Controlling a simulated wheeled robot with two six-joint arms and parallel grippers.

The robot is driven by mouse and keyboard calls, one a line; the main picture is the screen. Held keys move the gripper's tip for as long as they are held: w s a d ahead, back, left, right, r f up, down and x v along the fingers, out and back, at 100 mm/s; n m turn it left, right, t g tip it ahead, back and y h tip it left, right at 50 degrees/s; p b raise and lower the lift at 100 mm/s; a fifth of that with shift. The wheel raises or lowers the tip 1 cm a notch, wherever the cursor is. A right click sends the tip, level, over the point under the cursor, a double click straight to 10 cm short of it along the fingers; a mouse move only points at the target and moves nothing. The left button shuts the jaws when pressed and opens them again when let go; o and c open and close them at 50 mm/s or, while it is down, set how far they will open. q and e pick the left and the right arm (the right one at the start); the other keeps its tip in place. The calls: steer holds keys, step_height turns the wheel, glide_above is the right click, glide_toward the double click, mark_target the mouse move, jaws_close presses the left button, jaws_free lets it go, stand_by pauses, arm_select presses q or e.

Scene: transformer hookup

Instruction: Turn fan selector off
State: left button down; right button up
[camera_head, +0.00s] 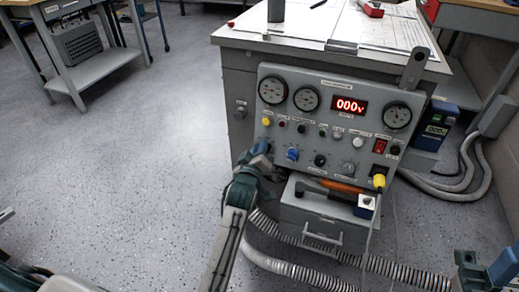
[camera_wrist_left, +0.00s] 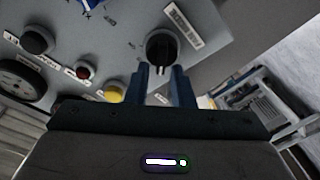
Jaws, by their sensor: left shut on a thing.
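The grey control panel (camera_head: 330,110) faces me on the front of a bench. My left gripper (camera_head: 262,150) is at the panel's lower left edge. In the left wrist view its two blue fingers (camera_wrist_left: 161,82) are at a round black knob (camera_wrist_left: 162,46), shut on it. A small label (camera_wrist_left: 184,25) sits beside this knob, too blurred to read. In the head view the gripper hides the knob. The right gripper (camera_head: 490,272) shows only partly at the lower right corner, away from the panel.
A blue knob (camera_head: 292,154), another black knob (camera_head: 320,160) and a red switch (camera_head: 379,146) are on the panel. The red display (camera_head: 349,106) reads 000v. A drawer box (camera_head: 318,212) and grey hoses (camera_head: 330,258) lie below.

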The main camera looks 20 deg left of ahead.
arm_select(q)
steer(key=shift+s+d+f+n, duration=0.1)
steer(key=shift+f+n, duration=0.3)
steer(key=shift+f, duration=0.15)
steer(key=c, duration=1.6)
jaws_free()
steer(key=o, duration=0.4)
steer(key=shift+d, duration=0.15)
steer(key=shift+r, duration=0.2)
steer(key=shift+r, duration=0.1)
